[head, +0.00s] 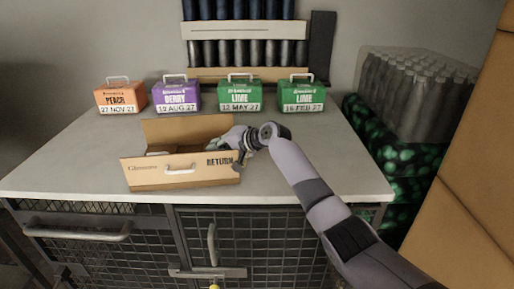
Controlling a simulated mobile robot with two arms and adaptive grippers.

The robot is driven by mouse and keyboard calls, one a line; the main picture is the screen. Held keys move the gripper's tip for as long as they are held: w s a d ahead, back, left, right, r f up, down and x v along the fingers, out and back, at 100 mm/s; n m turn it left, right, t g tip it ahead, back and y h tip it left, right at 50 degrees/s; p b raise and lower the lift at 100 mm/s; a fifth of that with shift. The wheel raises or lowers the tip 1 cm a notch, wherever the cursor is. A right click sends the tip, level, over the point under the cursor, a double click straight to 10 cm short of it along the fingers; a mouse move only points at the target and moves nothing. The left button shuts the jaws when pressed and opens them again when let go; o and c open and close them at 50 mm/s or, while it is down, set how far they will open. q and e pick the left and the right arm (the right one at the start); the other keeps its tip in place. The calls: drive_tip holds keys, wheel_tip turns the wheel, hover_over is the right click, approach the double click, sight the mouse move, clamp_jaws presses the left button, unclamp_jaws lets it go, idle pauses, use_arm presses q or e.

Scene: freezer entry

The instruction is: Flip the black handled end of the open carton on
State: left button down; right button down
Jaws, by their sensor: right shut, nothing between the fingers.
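The open carton (150,176) is a brown box on the worktop, with its back flap raised. My right gripper (237,150) is shut and empty at the carton's right end, partly covering that end. A small dark part shows below the gripper, by the carton's right corner; I cannot tell what it belongs to. Contact between gripper and carton is unclear. My left gripper is not in view.
Along the back of the worktop (310,165) stand handled cartons: orange PEACH (121,96), purple BERRY (180,95), green LIME (240,95) and another green LIME (301,95). A rack of dark tubes (245,50) stands behind. Wrapped bottles (410,90) are at the right. The worktop's left front is clear.

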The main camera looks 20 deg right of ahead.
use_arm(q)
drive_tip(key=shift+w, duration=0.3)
use_arm(e)
drive_tip(key=shift+s+a+f, duration=0.1)
drive_tip(key=shift+a+f, duration=0.05)
drive_tip(key=shift+a, duration=0.2)
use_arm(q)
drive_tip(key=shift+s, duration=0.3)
